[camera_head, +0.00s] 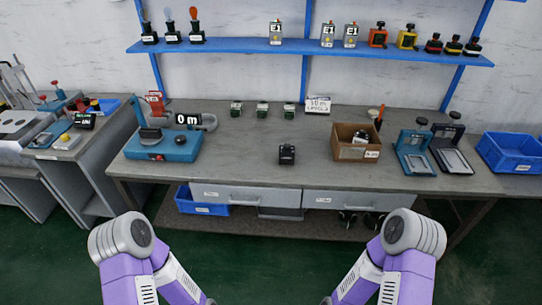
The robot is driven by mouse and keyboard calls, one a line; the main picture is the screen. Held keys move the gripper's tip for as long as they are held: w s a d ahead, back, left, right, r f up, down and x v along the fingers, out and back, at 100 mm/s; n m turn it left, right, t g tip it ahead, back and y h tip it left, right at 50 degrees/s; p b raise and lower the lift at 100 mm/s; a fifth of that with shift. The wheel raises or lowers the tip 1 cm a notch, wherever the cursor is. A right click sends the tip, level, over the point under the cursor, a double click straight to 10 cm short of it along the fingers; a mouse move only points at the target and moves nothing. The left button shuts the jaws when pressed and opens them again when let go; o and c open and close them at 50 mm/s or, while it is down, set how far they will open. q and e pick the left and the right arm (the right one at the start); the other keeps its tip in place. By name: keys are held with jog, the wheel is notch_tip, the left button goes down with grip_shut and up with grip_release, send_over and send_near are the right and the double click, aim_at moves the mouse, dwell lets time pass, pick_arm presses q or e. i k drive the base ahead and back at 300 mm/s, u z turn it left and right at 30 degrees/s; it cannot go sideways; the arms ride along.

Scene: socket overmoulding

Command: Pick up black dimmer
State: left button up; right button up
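A small black block-like device (286,154), which looks like the black dimmer, stands upright on the grey workbench (240,165) near the middle of its front half. It is small in the picture and its details cannot be made out. Nothing touches it. Both of my purple and white arms show at the bottom, well in front of the bench. Their grippers are below the frame and cannot be seen.
A blue machine (163,147) stands left, a cardboard box (343,150) right of the device. Several small units stand behind it. Two framed fixtures (414,160) and a blue crate (512,152) are farther right. A blue shelf (240,46) hangs above. Bench around the device is clear.

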aim_at(286, 158)
jog(key=u, duration=0.6)
jog(key=i, duration=1.35)
jog(key=z, duration=0.7)
